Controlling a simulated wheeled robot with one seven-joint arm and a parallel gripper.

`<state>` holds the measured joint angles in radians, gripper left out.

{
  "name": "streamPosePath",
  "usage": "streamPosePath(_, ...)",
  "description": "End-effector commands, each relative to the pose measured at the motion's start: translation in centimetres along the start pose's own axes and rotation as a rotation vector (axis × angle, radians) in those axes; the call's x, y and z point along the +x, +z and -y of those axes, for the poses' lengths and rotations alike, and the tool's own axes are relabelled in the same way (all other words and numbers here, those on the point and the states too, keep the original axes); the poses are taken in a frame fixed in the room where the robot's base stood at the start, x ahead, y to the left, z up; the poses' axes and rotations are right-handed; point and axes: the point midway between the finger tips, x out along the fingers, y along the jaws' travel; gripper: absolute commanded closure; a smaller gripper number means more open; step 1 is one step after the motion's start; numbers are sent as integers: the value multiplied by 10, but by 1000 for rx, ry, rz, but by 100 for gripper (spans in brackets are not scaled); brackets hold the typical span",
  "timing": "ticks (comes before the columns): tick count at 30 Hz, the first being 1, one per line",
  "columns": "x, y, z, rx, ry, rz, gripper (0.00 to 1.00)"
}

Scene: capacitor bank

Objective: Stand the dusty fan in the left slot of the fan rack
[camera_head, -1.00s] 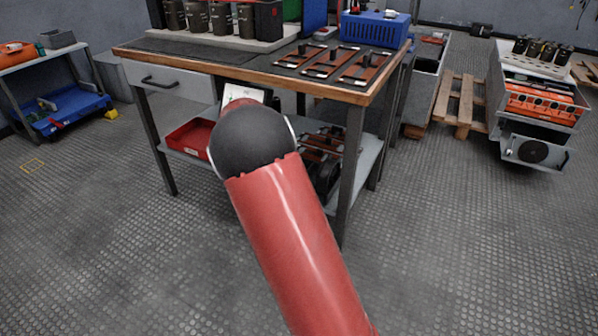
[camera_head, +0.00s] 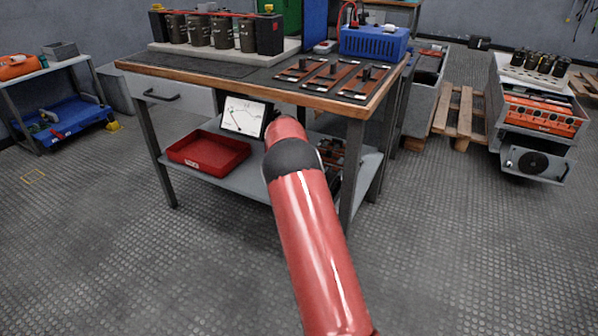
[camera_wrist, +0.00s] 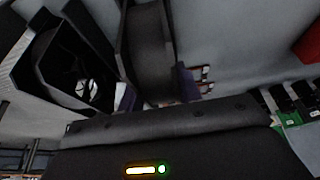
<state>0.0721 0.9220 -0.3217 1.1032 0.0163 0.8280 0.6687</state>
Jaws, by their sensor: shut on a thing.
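My gripper (camera_wrist: 157,92) shows in the wrist view, with a finger on each side of a grey, dusty-looking slab, which I take to be the dusty fan (camera_wrist: 150,48) seen edge-on. Its face is turned away. Left of it is a dark square fan housing with a round opening and hub (camera_wrist: 84,82), tilted in the picture. I cannot tell whether it stands in a rack. In the head view my arm reaches under the workbench and hides the gripper and the held fan. I cannot make out the fan rack or its left slot in either view.
The workbench (camera_head: 200,72) has a lower shelf (camera_head: 245,180) with a red tray (camera_head: 208,153) and a tilted white panel (camera_head: 243,116). Bench legs stand close to my arm. Green boards (camera_wrist: 291,119) show at right in the wrist view. The floor in front is clear.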

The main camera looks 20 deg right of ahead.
Motion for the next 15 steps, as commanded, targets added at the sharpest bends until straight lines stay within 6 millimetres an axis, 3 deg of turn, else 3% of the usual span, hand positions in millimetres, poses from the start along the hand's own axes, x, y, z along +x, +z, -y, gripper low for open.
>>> streamPosePath(3,9,3,0,0,-2,-3,97)
streamPosePath(12,12,4,0,1,-1,-3,97)
streamPosePath(13,12,5,0,0,-1,-2,63)
streamPosePath(15,11,5,0,0,0,-2,54)
